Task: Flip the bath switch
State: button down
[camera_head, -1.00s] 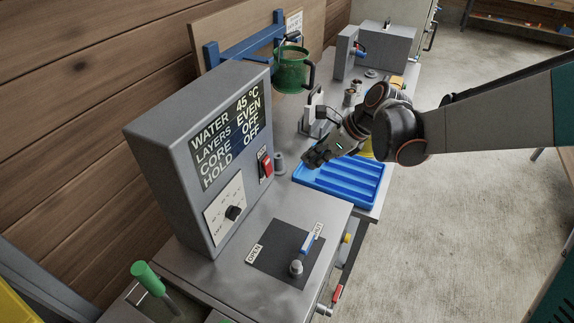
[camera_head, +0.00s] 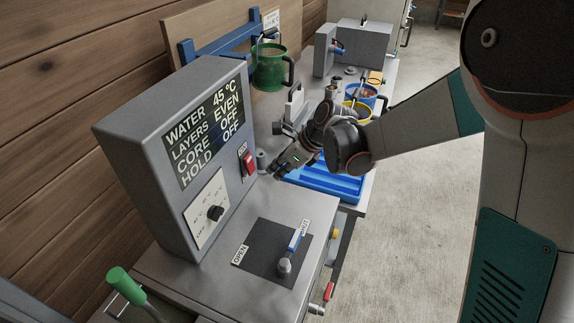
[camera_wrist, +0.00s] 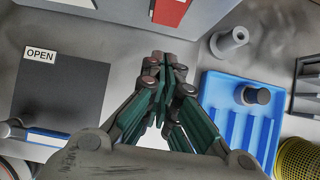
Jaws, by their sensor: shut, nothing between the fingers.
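The bath switch, a red rocker (camera_head: 248,162) on a white plate, is on the front face of the grey control box (camera_head: 140,130), right of its dial. Part of it shows at the top edge of the wrist view (camera_wrist: 171,11). My gripper (camera_head: 279,173) is just right of the switch and a little lower, apart from it. In the wrist view its fingers (camera_wrist: 167,64) are together and empty, pointing toward the box. The box's display (camera_head: 204,137) reads water 45 °C, layers even, core off, hold off.
A blue ribbed tray (camera_head: 325,183) lies under and beside my gripper. A small grey cylinder (camera_wrist: 229,41) stands near the switch. A blue-handled lever (camera_head: 294,241) sits on a dark plate in front. A green pot (camera_head: 270,68) hangs behind.

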aim_at(250, 164)
jog(key=shift+w+a+f+b, duration=0.15)
jog(key=shift+w+a, duration=0.05)
jog(key=shift+a, duration=0.45)
jog(key=shift+w+a+f+b, duration=0.15)
jog(key=shift+w+a, duration=0.1)
jog(key=shift+a, duration=0.4)
jog(key=shift+w+a+f+b, duration=0.1)
jog(key=shift+w+a+b, duration=0.1)
jog(key=shift+a, duration=0.45)
jog(key=shift+w+a+f, duration=0.1)
jog(key=shift+a+f, duration=0.25)
jog(key=shift+r, duration=0.15)
